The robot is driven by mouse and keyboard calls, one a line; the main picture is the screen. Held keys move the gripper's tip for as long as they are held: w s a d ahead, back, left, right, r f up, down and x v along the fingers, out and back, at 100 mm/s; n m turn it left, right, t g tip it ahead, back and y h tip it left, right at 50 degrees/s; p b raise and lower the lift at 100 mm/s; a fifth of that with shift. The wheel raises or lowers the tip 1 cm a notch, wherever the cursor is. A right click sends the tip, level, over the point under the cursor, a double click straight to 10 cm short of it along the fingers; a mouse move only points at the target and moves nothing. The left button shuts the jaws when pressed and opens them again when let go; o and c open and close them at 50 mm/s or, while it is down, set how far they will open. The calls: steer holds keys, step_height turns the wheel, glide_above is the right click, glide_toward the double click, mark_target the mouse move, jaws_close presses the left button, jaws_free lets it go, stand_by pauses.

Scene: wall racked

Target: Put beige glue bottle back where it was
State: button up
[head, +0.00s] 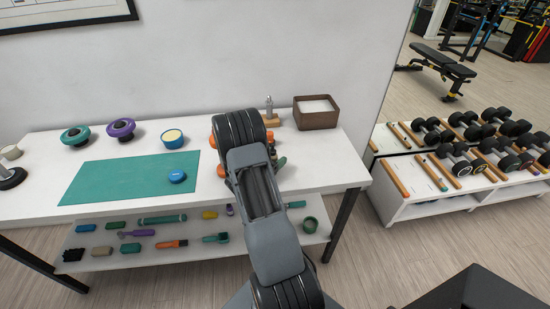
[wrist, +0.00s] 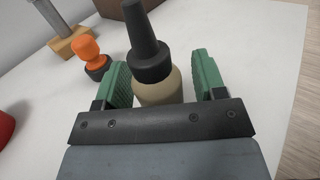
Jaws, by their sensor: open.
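The beige glue bottle (wrist: 160,92) has a black pointed cap and stands on the white table top in the wrist view. My gripper (wrist: 163,75) is open, with its green fingers on either side of the bottle and a visible gap, clearest on the right. The lower part of the bottle is hidden by the gripper's body. In the head view my arm hides the bottle, and only part of a green finger (head: 281,162) shows beside the arm.
An orange-knobbed stamp (wrist: 90,55) stands left of the gripper. A wooden block with a metal post (head: 270,112) and a brown box (head: 316,112) stand behind. A teal mat (head: 120,182) lies to the left. The table's right end (head: 345,170) is clear.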

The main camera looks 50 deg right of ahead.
steer(key=shift+r, duration=0.35)
steer(key=a, duration=0.4)
steer(key=a+b, duration=0.1)
steer(key=a, duration=0.3)
steer(key=a+b, duration=0.1)
steer(key=a, duration=0.3)
steer(key=shift+w+f, duration=0.2)
steer(key=shift+w, duration=0.1)
steer(key=s+a+r+m+t+y, duration=0.1)
steer(key=s+a+r+m+y, duration=0.2)
steer(key=a, duration=0.5)
steer(key=s+a+r+m+t+y, duration=0.2)
steer(key=s+a+r+m+y, duration=0.2)
steer(key=a+m+y, duration=0.4)
steer(key=s+a+r+m+t+y, duration=0.1)
steer(key=s+a+r+m+y, duration=0.2)
steer(key=a+r+m+y, duration=0.2)
steer(key=a+m+y, duration=0.1)
steer(key=a+y, duration=0.1)
steer(key=a, duration=0.1)
steer(key=shift+s+r+t, duration=0.15)
steer(key=shift+r+t, duration=0.25)
